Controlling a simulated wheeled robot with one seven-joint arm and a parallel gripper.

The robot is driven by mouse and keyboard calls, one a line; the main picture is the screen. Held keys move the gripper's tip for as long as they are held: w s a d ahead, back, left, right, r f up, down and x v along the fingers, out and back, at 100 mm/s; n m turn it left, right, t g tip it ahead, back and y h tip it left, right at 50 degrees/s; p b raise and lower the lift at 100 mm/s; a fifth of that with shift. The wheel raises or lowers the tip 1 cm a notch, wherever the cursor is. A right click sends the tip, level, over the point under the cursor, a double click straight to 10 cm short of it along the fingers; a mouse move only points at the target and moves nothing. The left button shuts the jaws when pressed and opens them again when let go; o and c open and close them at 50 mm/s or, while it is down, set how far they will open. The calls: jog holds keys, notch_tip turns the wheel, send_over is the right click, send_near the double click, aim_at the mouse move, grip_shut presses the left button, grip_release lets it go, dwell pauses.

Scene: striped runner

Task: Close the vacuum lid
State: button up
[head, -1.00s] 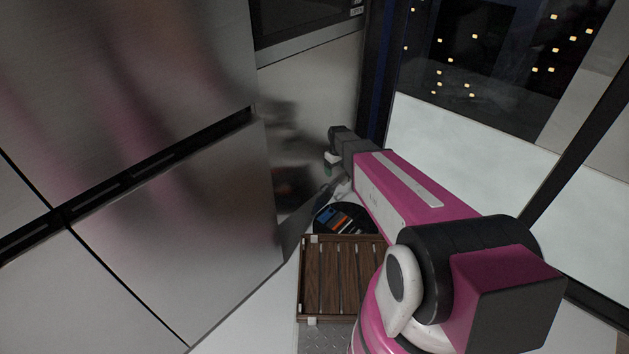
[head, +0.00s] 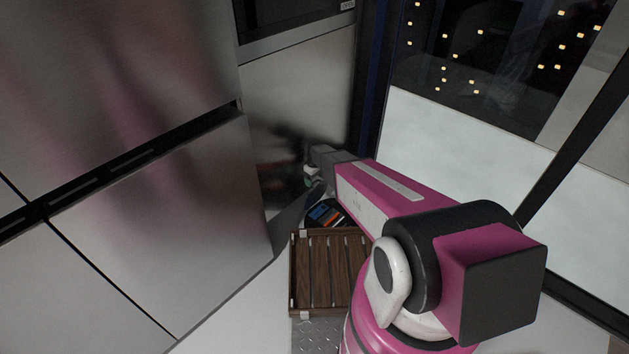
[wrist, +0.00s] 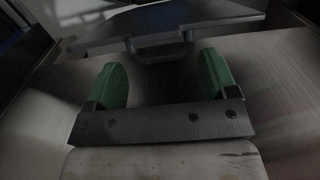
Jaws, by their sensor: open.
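In the wrist view, the green fingers of my gripper (wrist: 164,76) stand wide apart with a dark gap between them. A flat dark panel (wrist: 172,22) lies just beyond the fingertips, its edge running across the view; I cannot tell whether it is the vacuum lid or whether the fingers touch it. In the head view, my gripper (head: 312,176) is low by the steel front, partly hidden by my arm. A round black object with coloured stripes (head: 326,214) lies on the floor below it, partly covered by my arm; I cannot tell whether it is the vacuum.
Tall steel cabinet fronts (head: 165,235) fill the left. A white panel under dark glass (head: 460,145) stands on the right. Pale floor (head: 232,305) is clear at the lower left.

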jog(key=shift+f, duration=0.55)
